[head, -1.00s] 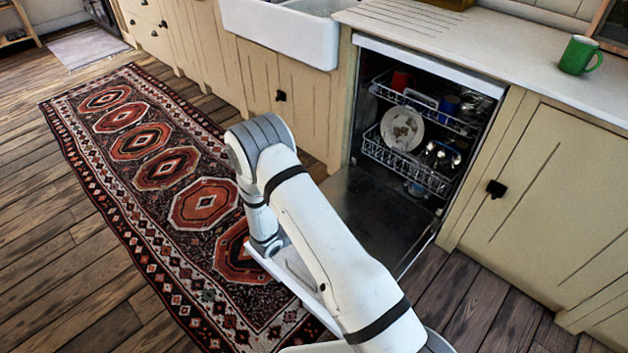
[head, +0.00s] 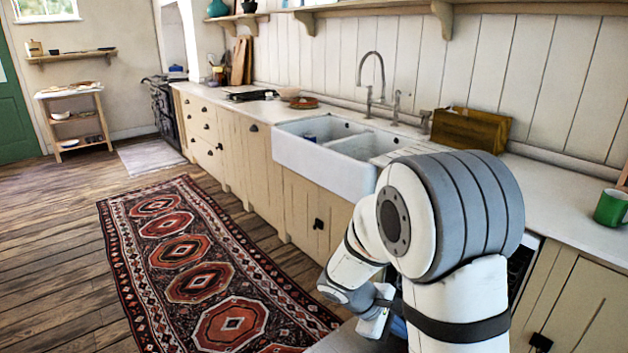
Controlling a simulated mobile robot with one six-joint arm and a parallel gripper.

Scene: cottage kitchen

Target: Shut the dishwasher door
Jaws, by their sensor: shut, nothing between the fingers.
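The dishwasher is mostly hidden behind my arm. A strip of its dark opening (head: 522,262) shows right of the arm, under the counter. A grey surface at the bottom edge looks like part of its lowered door (head: 342,341); the rest of the door is out of frame or behind my arm. My gripper (head: 374,322) is low in the picture, over the door area, shut and empty. Its fingertips are hard to make out, and I cannot tell whether it touches the door.
The white sink (head: 330,165) and counter (head: 560,200) run along the right, with a green mug (head: 611,208) and a wooden box (head: 470,130). A cabinet (head: 585,310) stands right of the dishwasher. A patterned rug (head: 205,265) covers the floor at left; the floor is clear.

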